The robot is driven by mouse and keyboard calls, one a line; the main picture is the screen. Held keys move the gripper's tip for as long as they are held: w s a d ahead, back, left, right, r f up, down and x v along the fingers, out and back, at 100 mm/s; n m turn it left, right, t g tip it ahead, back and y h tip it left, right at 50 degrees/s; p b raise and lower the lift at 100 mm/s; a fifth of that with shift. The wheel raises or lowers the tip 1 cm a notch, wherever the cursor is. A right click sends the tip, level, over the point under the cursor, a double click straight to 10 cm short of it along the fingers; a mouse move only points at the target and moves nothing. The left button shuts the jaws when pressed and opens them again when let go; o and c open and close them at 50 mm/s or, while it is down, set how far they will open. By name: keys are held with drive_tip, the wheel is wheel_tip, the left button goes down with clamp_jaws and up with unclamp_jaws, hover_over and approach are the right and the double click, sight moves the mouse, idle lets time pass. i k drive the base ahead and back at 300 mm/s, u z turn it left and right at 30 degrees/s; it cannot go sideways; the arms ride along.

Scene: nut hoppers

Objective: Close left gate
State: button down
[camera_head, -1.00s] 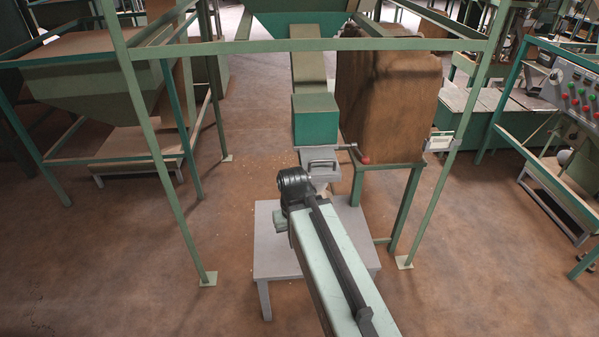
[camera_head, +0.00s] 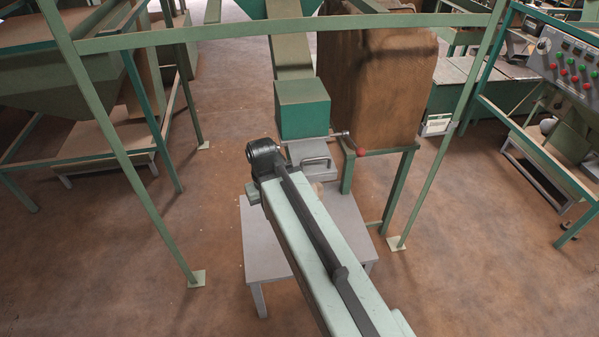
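A green box (camera_head: 302,109) sits at the lower end of a sloping chute (camera_head: 291,57) under a teal hopper (camera_head: 283,9). Below the box is a grey plate with a bar handle (camera_head: 316,162), which looks like a gate. A thin rod with a red knob (camera_head: 362,152) sticks out to the right of it. I cannot tell whether the gate is open or shut. My pale green arm reaches from the lower right to just left of the handle, ending at a black joint. My gripper's fingers are hidden.
A grey low table (camera_head: 262,263) stands under my arm. A brown sack (camera_head: 376,85) stands on a green stand right of the chute. Green frame posts rise on both sides, with a crossbar (camera_head: 400,21). A control panel (camera_head: 570,70) is at right. The floor between is clear.

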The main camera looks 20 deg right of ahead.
sight(309, 150)
drive_tip(key=k, duration=0.5)
drive_tip(key=u, duration=2.75)
drive_tip(key=k, duration=0.45)
drive_tip(key=z, duration=0.05)
drive_tip(key=i, duration=0.5)
drive_tip(key=z, duration=0.05)
